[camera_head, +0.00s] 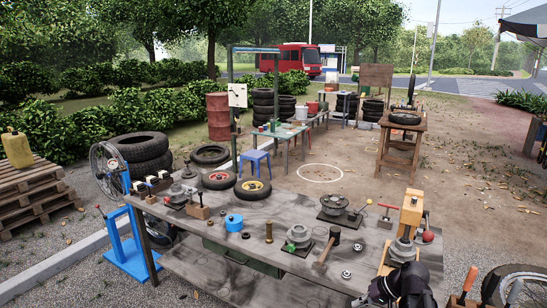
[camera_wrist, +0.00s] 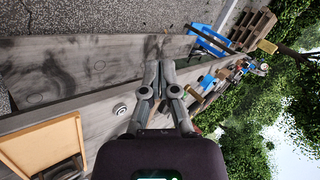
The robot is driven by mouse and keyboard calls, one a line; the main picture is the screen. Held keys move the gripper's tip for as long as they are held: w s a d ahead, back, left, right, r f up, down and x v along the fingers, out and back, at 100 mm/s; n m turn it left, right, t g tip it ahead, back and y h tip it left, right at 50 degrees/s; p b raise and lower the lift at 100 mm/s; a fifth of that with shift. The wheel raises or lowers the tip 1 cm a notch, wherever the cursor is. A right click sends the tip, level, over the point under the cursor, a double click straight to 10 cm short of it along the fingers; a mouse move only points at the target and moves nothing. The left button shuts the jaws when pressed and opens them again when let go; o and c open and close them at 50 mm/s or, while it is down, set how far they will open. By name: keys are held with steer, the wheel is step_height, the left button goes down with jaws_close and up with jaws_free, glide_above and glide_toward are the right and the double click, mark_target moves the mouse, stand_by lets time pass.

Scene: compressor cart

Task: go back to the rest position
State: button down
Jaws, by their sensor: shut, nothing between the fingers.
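My gripper (camera_wrist: 157,68) shows in the wrist view with its two fingers together and nothing between them. It is over the grey wooden workbench (camera_wrist: 95,65); how high above it I cannot tell. In the head view my dark arm (camera_head: 410,284) is at the bottom right, by the right end of the workbench (camera_head: 195,243). The fingertips are not clear in the head view.
A tan wooden frame (camera_wrist: 42,150) shows in the wrist view. The bench's front strip is mostly bare.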

steer(key=s+a+n+g+h+p, duration=0.1)
steer(key=s+a+g+h+p, duration=0.1)
steer(key=s+a+h, duration=0.3)
steer(key=shift+a+f+h+p, duration=0.3)
steer(key=shift+a+h+p, duration=0.5)
steer(key=shift+a+h, duration=0.55)
